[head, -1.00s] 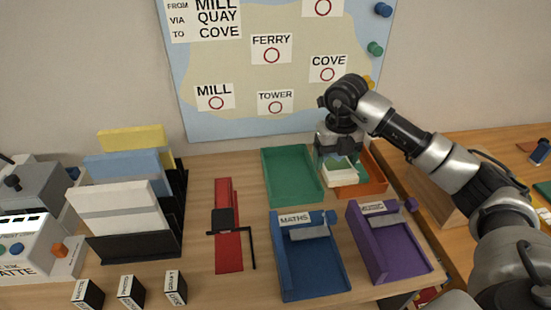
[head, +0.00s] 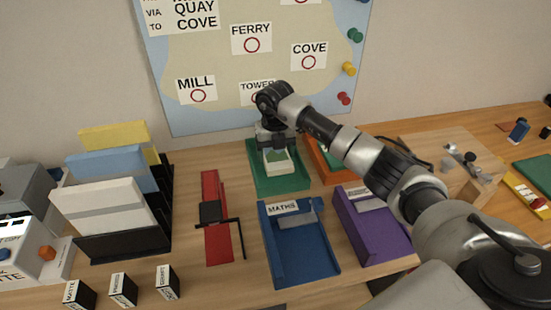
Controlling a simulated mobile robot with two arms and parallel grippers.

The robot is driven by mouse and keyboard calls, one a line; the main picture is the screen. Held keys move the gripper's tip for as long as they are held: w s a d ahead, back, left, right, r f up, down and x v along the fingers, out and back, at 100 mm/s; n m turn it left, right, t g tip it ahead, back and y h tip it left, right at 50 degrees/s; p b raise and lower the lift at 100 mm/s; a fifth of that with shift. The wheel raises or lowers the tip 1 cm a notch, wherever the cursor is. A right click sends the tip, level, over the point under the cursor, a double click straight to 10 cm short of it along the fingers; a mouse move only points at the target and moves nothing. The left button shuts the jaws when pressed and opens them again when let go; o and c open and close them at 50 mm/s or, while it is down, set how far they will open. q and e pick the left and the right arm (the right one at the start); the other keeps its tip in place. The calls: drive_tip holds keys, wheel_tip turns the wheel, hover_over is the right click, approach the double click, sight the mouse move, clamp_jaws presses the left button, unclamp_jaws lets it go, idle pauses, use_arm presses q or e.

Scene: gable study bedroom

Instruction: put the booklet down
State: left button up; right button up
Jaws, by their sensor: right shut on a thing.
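My right gripper (head: 275,148) points down over the green tray (head: 262,186) at the back of the desk. It is shut on the booklet (head: 279,168), a small pale block with a greenish patch on its visible face. The booklet is within the outline of the green tray; I cannot tell whether it touches the tray floor. The gripper hides its upper part. My left gripper is not in view.
An orange tray (head: 325,168) stands right of the green one, partly behind my right arm. A blue tray (head: 303,254) labelled MATHS and a purple tray (head: 372,235) stand in front. A red strip with a black slider (head: 212,216) lies left.

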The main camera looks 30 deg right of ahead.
sight(276, 153)
drive_tip(key=shift+f, duration=1.45)
drive_tip(key=shift+f, duration=0.1)
drive_tip(key=o, duration=0.9)
wheel_tip(276, 153, up, 12)
drive_tip(key=shift+r, duration=0.1)
